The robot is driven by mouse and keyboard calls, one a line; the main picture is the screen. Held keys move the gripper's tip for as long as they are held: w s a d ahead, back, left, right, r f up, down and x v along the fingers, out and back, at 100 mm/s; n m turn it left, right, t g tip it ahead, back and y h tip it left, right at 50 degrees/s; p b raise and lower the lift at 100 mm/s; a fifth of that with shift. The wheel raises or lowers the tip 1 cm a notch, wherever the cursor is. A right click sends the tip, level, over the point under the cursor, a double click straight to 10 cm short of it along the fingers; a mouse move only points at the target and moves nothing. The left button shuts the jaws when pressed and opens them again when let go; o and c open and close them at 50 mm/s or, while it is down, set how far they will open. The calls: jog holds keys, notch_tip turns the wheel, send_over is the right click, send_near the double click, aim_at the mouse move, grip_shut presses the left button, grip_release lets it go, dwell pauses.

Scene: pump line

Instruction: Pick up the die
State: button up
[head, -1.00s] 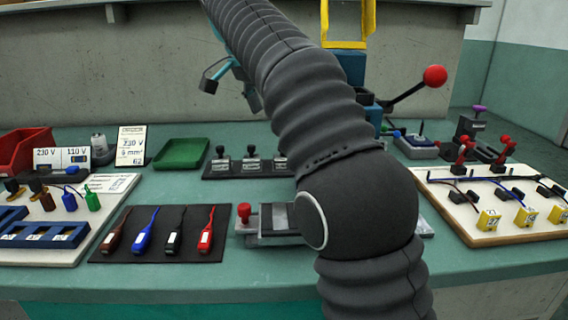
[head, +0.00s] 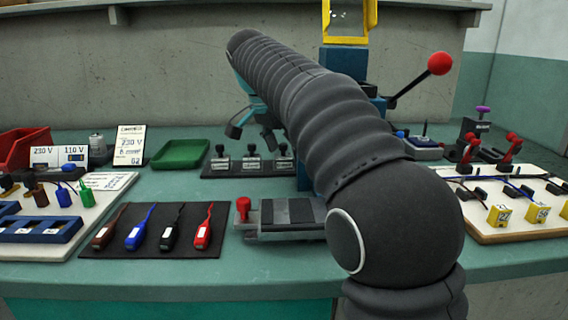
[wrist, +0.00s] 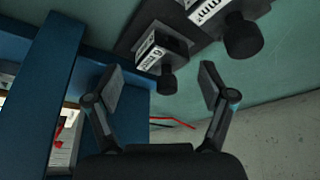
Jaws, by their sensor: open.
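Several small dark dies with black knobs and white labels stand in a row on a black rack (head: 232,171) behind the middle of the bench. The left die (head: 220,161), middle die (head: 251,160) and right die (head: 284,158) all show. In the wrist view, a die labelled 6 mm² (wrist: 160,50) has its knob between and beyond my fingertips. Another die (wrist: 222,17) shows at the upper right, its label cut off. My gripper (head: 253,134) is open and empty, above the rack near the right die. I cannot tell the exact gap.
A blue press (head: 345,62) with a yellow frame and red-knobbed lever (head: 439,64) stands right beside the rack; its blue frame (wrist: 45,90) fills the wrist view's left. A grey fixture (head: 290,215) is in front. A green tray (head: 181,154) is left.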

grip_shut()
jog(key=shift+r, duration=0.1)
dwell(0.4)
